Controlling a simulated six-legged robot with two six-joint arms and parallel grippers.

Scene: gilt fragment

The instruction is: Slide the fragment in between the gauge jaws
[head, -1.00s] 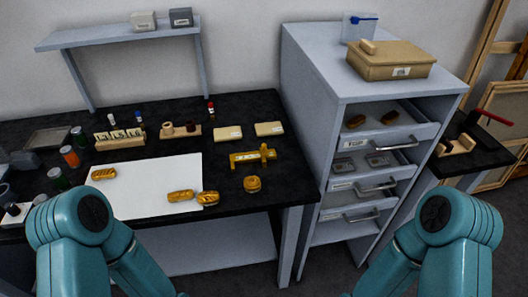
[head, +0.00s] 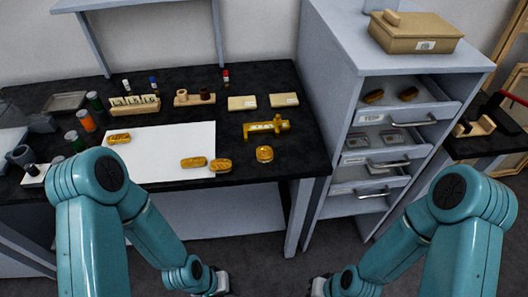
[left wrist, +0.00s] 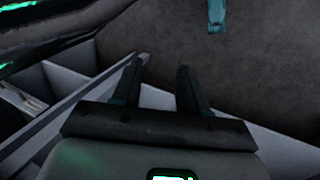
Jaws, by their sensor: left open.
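The gauge (head: 266,126), yellow with its jaws toward the right end, lies on the black bench. Several gilt pieces lie near it: one (head: 118,138) at the white sheet's left, two (head: 193,162) (head: 220,166) at its front right edge, and a rounder one (head: 264,154) on the bare bench in front of the gauge. I cannot tell which is the fragment meant. My left gripper (head: 222,284) is low in front of the bench; the left wrist view shows its fingers (left wrist: 158,82) apart and empty. My right gripper (head: 318,288) is at the bottom edge, its fingers unclear.
The white sheet (head: 160,145) covers the bench's middle. A grey drawer cabinet (head: 345,110) with open drawers rises at the right. Jars (head: 87,121) crowd the left.

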